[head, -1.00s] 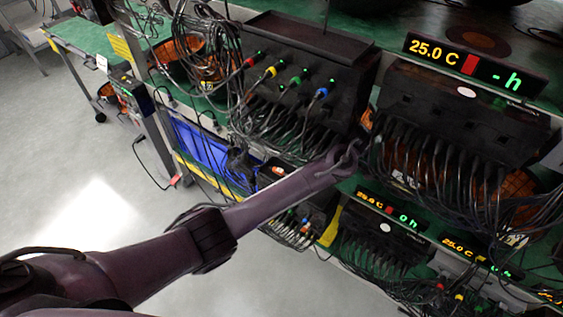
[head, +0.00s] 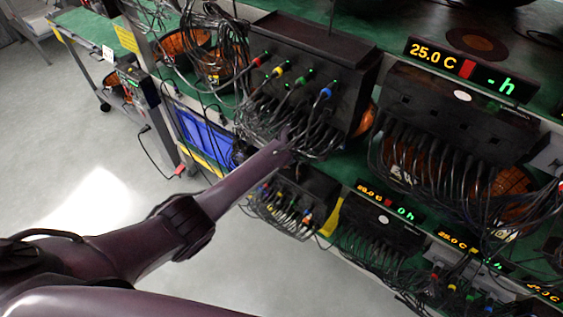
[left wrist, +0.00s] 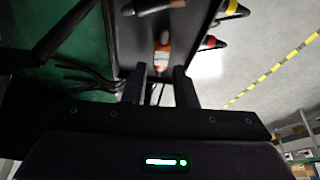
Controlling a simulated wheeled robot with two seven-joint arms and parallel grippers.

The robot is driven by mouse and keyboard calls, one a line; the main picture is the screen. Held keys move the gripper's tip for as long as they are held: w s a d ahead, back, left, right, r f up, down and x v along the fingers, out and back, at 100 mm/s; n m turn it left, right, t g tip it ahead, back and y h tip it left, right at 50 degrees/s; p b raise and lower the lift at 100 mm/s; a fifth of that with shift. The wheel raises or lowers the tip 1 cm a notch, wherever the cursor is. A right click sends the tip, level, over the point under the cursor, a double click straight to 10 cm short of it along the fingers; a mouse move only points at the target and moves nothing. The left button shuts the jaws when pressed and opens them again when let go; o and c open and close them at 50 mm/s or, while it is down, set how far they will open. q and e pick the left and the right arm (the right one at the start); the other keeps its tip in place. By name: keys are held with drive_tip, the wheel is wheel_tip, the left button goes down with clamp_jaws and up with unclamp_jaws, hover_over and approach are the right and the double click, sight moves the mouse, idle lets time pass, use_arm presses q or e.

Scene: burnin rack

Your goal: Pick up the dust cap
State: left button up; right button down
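My left gripper (head: 284,148) reaches from the left to the front of the rack, just below the upper black unit with its coloured plugs. In the left wrist view its two dark fingers (left wrist: 162,85) stand apart with a gap between them. A small orange piece with a pale end (left wrist: 162,52) shows beyond the fingertips, in line with the gap, on a dark surface; I cannot tell for sure that it is the dust cap. In the head view the arm covers that spot. My right gripper is not in view.
The upper black unit (head: 310,55) carries red, yellow, green and blue plugs and many hanging black cables. A second cabled unit (head: 455,115) stands to the right under a 25.0 C display (head: 473,70). A blue bin (head: 205,138) is at left. Open floor (head: 70,150) lies left.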

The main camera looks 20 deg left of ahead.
use_arm(q)
drive_tip(key=shift+f, duration=0.1)
drive_tip(key=shift+c, duration=0.2)
clamp_jaws()
drive_tip(key=shift+r, duration=0.55)
wheel_tip(320, 180, up, 3)
drive_tip(key=shift+w+f+b, duration=0.1)
drive_tip(key=shift+f+b, duration=0.1)
drive_tip(key=shift+b, duration=0.5)
drive_tip(key=s+a, duration=0.3)
drive_tip(key=s, duration=0.5)
drive_tip(key=s+a+b, duration=0.1)
drive_tip(key=s+a, duration=0.2)
drive_tip(key=s, duration=0.6)
drive_tip(key=shift+b, duration=0.3)
